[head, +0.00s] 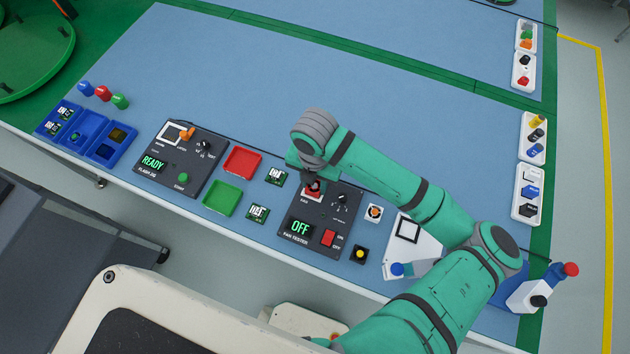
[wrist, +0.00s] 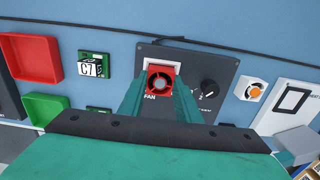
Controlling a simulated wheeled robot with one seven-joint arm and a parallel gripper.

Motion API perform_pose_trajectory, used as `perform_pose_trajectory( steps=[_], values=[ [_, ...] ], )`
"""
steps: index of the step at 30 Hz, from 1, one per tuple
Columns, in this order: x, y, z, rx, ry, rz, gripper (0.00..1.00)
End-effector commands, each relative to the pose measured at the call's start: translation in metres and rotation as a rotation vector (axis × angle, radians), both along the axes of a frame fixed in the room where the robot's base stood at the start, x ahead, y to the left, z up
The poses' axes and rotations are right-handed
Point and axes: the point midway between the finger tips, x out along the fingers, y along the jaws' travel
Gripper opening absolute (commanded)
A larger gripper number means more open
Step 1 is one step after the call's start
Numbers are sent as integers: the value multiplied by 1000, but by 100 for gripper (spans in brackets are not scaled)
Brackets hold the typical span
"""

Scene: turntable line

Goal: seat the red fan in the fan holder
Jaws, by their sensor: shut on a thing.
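The red fan (wrist: 161,82) is square with a dark round middle, and it sits between my gripper's two green fingers in the wrist view. My gripper (wrist: 160,92) is shut on it. The fan holder (wrist: 149,63) is a white square seat on the dark fan tester panel, marked FAN. The fan covers most of it, with white showing at the upper left. In the head view my gripper (head: 313,178) is over the holder (head: 306,196), and the red fan (head: 314,188) shows only in part. I cannot tell whether the fan touches the holder or is just above it.
The fan tester (head: 326,215) reads OFF and has a knob and a red switch. An orange-centred fan (head: 374,212) lies to its right, near a yellow button (head: 359,254). Red (head: 242,162) and green (head: 222,198) trays and circuit boards (head: 257,214) lie to the left.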

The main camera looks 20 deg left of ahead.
Motion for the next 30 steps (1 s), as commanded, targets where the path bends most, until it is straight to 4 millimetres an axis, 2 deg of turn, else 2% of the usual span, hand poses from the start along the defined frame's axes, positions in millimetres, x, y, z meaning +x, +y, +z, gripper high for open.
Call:
perform_pose_trajectory(
  steps=[7,8,9,10,21,26,30],
  values=[
    [0,0,0,0,0,0,5],
    [0,0,0,0,0,0,38],
    [0,0,0,0,0,0,47],
    [0,0,0,0,0,0,52],
    [0,1,4,0,-1,1,52],
    [1,1,24,1,-4,3,52],
    [1,1,51,0,-4,3,52]
  ],
)
